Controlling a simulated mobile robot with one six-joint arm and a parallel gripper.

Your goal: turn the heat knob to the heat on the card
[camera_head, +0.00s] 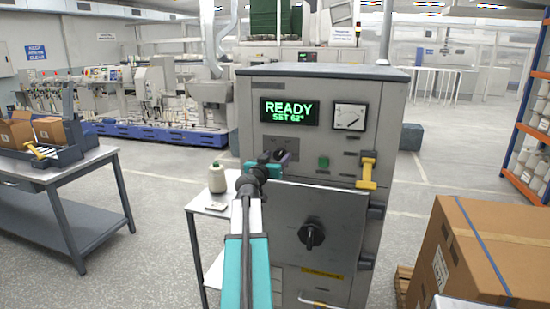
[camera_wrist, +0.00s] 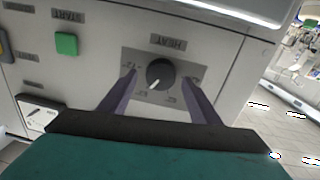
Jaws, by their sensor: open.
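The heat knob (camera_wrist: 160,74) is round and black, on a grey plate under a HEAT label. Its white pointer mark points down and left in the wrist view; the scale figures are too small to read. My gripper (camera_wrist: 160,88) is open, with one purple finger on each side of the knob; I cannot tell whether they touch it. The green display (camera_head: 290,112) reads READY, SET 62°. A small pale flat item (camera_head: 215,207), perhaps the card, lies unreadable on the side table.
A green START button (camera_wrist: 66,43) is beside the knob. A dial gauge (camera_head: 349,117) and a yellow lever (camera_head: 367,171) are on the cabinet's right. A door with a black handle (camera_head: 311,236) is below. Cartons (camera_head: 475,250) stand at right.

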